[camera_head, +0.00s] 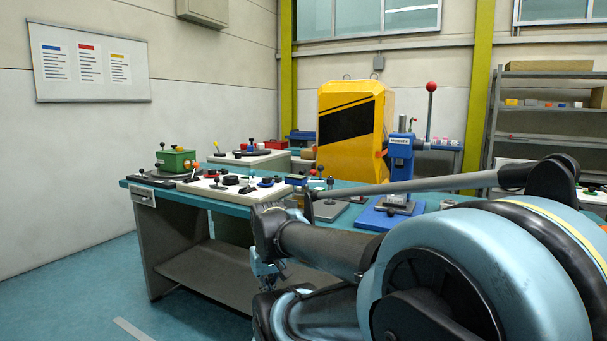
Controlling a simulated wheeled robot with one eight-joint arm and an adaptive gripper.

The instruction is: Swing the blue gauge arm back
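A small blue piece (297,180), which may be the blue gauge arm, shows at the right end of the white panel on the workbench. It is small and partly crowded by my wrist, so its swing position cannot be made out. My gripper (267,275) hangs at the left end of my arm, in front of the bench edge and below the bench top in the picture. It appears apart from the blue piece. Its fingers are small and dark, so I cannot tell whether they are open or shut.
The teal-topped workbench (176,196) carries a white panel (214,190) with black knobs, a green box (176,160) and a blue press (400,160). A yellow machine (350,165) stands behind. Shelves (545,125) are at right. The floor at left is clear.

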